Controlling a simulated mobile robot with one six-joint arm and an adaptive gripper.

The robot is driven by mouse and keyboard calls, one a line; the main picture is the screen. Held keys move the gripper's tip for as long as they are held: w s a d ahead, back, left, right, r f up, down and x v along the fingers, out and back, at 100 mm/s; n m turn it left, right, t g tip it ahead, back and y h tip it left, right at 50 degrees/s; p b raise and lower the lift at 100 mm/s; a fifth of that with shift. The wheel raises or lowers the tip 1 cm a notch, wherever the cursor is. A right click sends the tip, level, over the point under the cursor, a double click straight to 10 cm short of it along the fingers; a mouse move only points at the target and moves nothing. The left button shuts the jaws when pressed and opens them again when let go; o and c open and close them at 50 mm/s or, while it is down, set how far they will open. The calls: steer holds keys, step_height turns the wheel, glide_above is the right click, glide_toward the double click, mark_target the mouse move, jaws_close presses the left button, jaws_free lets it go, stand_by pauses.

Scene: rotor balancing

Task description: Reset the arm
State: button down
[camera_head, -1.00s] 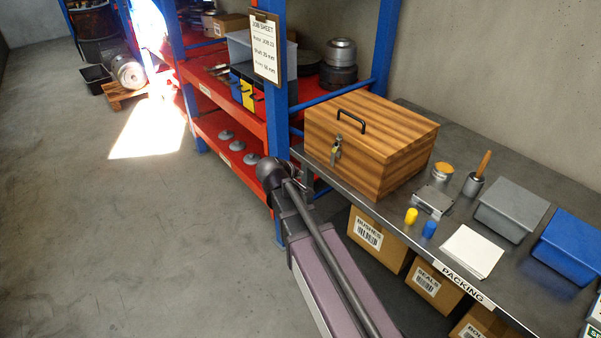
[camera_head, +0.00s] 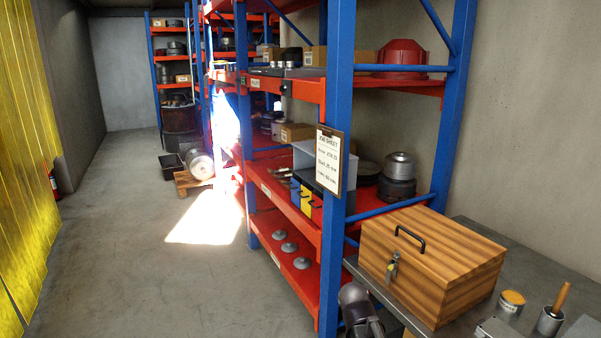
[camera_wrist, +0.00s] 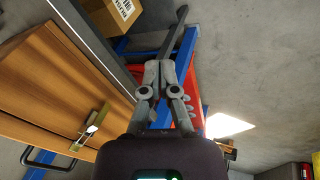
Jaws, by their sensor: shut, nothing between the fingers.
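My gripper (camera_wrist: 160,68) is shut and empty in the wrist view, its two grey fingers together. Blue shelf posts and red shelf parts show behind it. The wooden box (camera_wrist: 60,95) with its black handle and padlock fills the left of that view, apart from the fingers. In the head view only a dark part of my arm shows at the bottom, in front of the shelf and left of the box; the gripper itself cannot be made out there.
The wooden box (camera_head: 435,265) stands on the grey packing bench (camera_head: 480,231) at the right. A blue and red shelf rack (camera_head: 339,100) with a job sheet (camera_head: 329,161) rises beside it. Open floor (camera_head: 130,280) lies to the left, with a yellow curtain (camera_head: 25,150) beyond.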

steer(key=s+a+f+m+g+y, duration=0.1)
steer(key=s+m+g+y, duration=0.1)
steer(key=s, duration=0.6)
steer(key=shift+s+f+g+y, duration=0.2)
steer(key=shift+g+y, duration=0.2)
steer(key=shift+y, duration=0.3)
